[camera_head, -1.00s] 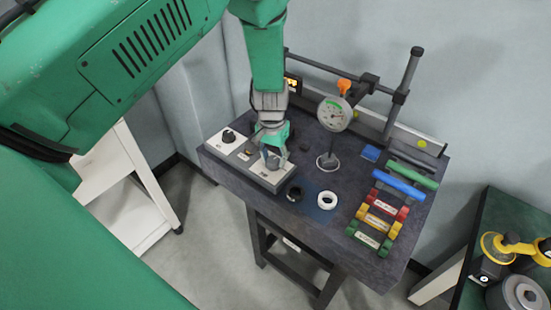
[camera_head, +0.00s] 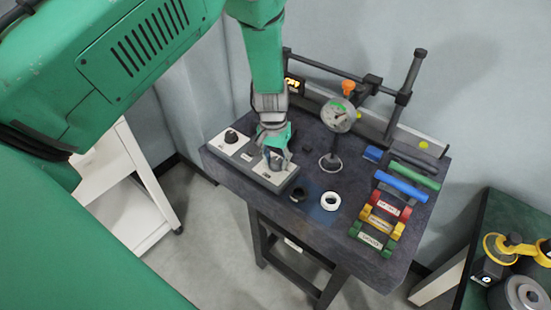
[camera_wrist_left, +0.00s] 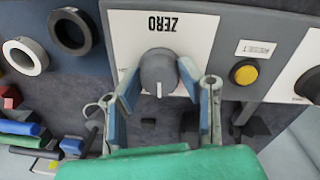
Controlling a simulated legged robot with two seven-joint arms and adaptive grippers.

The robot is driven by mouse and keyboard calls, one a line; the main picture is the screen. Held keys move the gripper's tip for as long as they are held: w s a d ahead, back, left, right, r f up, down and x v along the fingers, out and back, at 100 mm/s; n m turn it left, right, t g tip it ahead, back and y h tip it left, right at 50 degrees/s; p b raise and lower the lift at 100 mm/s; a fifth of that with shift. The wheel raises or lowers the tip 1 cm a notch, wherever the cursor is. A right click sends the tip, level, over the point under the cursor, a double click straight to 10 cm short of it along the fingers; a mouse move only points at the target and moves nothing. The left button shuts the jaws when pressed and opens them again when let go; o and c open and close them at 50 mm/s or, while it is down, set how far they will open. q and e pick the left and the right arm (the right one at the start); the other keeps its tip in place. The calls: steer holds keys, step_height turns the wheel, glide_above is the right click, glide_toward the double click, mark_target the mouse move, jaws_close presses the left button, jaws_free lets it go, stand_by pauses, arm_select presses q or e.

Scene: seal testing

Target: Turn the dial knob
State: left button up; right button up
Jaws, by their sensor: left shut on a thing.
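The dial knob (camera_wrist_left: 158,72) is a grey round knob on a white plate marked ZERO, in the left wrist view. Its white mark points toward my gripper's palm. My left gripper (camera_wrist_left: 156,84) has one blue-padded finger on each side of the knob and is shut on it. In the head view, my left gripper (camera_head: 277,158) reaches down onto the right end of the grey control box (camera_head: 249,163) and hides part of the knob. My right gripper is in neither view.
A second black knob (camera_head: 231,136) sits at the box's left end, with a yellow RESET button (camera_wrist_left: 244,72) between. A black ring (camera_head: 298,194), a white ring (camera_head: 331,201) and coloured holders (camera_head: 384,209) lie to the right.

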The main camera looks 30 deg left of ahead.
arm_select(q)
steer(key=shift+s+a, duration=0.1)
steer(key=shift+a, duration=0.05)
steer(key=n, duration=0.3)
steer(key=shift+d, duration=0.35)
steer(key=shift+a+n+p, duration=0.2)
steer(key=shift+n+p, duration=0.2)
steer(key=shift+n, duration=1)
steer(key=shift+c, duration=0.2)
steer(key=o, duration=1.1)
steer(key=shift+w, duration=0.2)
steer(key=shift+o, duration=0.2)
